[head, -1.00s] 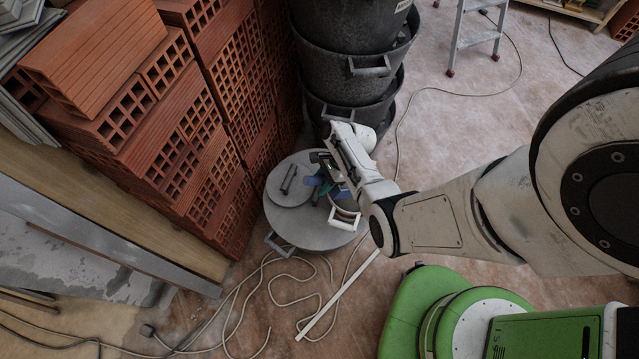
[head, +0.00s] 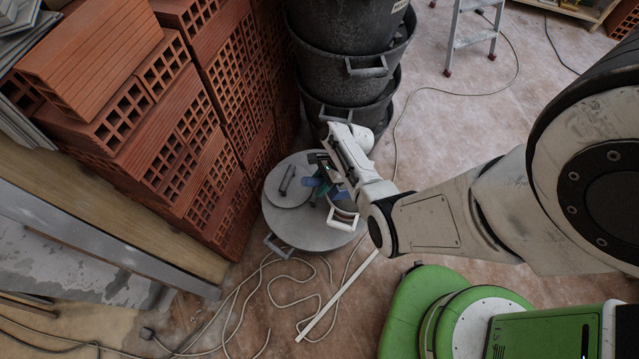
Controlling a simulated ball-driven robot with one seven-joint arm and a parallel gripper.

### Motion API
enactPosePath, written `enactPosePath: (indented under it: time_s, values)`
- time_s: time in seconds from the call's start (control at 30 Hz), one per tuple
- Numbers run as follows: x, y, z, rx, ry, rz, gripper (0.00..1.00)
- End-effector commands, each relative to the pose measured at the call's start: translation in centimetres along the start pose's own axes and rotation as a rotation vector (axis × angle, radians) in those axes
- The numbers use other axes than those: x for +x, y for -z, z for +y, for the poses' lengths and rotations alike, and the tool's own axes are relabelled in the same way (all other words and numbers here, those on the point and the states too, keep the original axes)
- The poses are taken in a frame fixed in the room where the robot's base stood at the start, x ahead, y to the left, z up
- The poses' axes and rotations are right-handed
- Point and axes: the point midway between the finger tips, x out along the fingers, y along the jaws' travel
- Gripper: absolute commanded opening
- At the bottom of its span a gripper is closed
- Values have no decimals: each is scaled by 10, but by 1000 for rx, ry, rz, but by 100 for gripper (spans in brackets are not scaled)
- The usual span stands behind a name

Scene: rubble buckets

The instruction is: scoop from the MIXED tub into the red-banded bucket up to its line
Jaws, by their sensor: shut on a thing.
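My gripper (head: 325,181) is at the end of my white arm, over the right part of a grey round surface (head: 295,232) with a side handle. It is shut on a small blue-teal thing, whose shape is partly hidden by my wrist; I cannot tell if it is the scoop. A pale round rim with a white handle (head: 340,221) shows just below the gripper, partly covered by my arm; no red band shows on it. A stack of dark tubs (head: 345,75) stands behind, the top one with a partly cut-off label. No fill line is visible.
A flat disc with a short dark rod (head: 287,180) lies left of my gripper. Stacked red hollow bricks (head: 150,130) stand close on the left. Loose cables (head: 285,290) and a white strip (head: 335,300) lie on the floor. A stepladder (head: 474,40) stands at the back right.

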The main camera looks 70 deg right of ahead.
Motion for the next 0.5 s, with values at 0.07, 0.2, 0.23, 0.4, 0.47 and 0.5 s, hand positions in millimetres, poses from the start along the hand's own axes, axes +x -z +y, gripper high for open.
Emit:
enactPosePath:
  time_s: [0.07,0.2,0.23,0.4,0.47,0.5]
  values:
    - [0,0,0,0,1,0,2]
    - [-2,1,0,1,1,-7,2]
    - [-3,1,-1,2,1,-14,2]
    - [-17,6,-1,5,4,-96,2]
    - [-21,9,-1,4,3,-126,2]
    - [-24,10,-1,6,3,-148,2]
